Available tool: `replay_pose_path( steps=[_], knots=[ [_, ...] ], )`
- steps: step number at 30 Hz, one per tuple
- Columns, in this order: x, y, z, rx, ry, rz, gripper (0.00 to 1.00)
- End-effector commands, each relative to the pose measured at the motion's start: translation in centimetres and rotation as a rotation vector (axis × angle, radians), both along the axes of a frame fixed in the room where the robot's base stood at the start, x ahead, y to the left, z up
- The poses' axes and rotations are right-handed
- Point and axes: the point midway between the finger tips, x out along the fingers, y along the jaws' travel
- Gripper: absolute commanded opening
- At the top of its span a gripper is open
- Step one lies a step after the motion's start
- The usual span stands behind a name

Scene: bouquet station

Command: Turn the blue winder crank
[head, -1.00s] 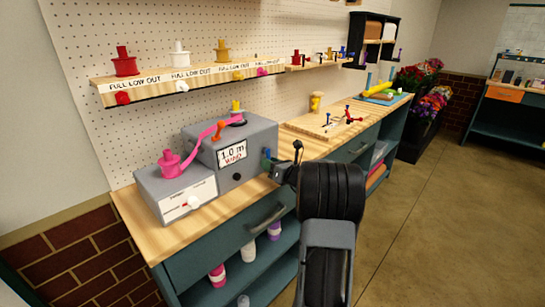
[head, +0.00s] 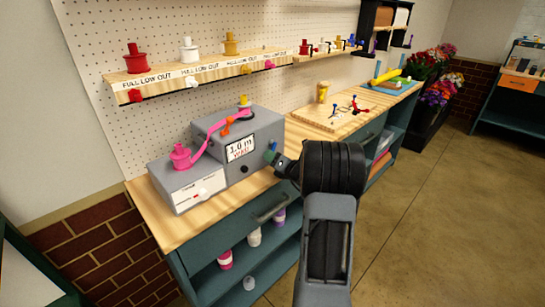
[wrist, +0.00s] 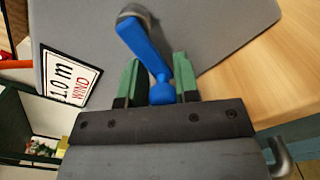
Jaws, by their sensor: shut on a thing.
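The blue winder crank (wrist: 145,45) sticks out from the side of the grey winder box (head: 236,136). In the wrist view its arm runs from a grey hub at the top down to a rounded knob between my green fingers. My gripper (wrist: 158,72) is shut on the crank's knob end. In the head view my gripper (head: 271,157) is at the right side of the winder box, and only a bit of blue crank (head: 273,147) shows above it. A display (head: 240,148) on the box reads 1.0 m WIND.
A pink ribbon (head: 204,146) runs from a pink spool (head: 180,158) over the winder. A shelf of spools (head: 200,71) hangs above. A wooden board (head: 340,112) with small parts lies farther right on the bench. The floor (head: 440,200) to the right is clear.

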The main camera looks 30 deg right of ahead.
Motion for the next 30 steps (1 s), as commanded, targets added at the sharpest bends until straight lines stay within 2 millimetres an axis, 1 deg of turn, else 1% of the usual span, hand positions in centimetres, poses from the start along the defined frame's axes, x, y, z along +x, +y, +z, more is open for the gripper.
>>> replay_pose_path(
  steps=[1,10,11,15,17,25,28,30],
  knots=[
    [0.0,-0.3,0.1,0.003,-0.002,-0.008,0.06],
    [0.0,-0.3,0.0,0.004,0.000,-0.008,0.05],
    [0.0,-0.3,0.0,0.004,0.000,-0.008,0.32],
    [0.0,-0.2,0.0,0.003,0.001,-0.006,0.45],
    [0.0,-0.2,0.0,0.003,0.000,-0.004,0.50],
    [-0.2,-0.1,-0.1,0.002,0.002,-0.001,0.50],
    [-1.0,-0.3,0.0,0.001,0.001,-0.004,0.50],
    [-2.1,-0.5,-0.1,0.002,0.001,-0.005,0.50]
  ],
)
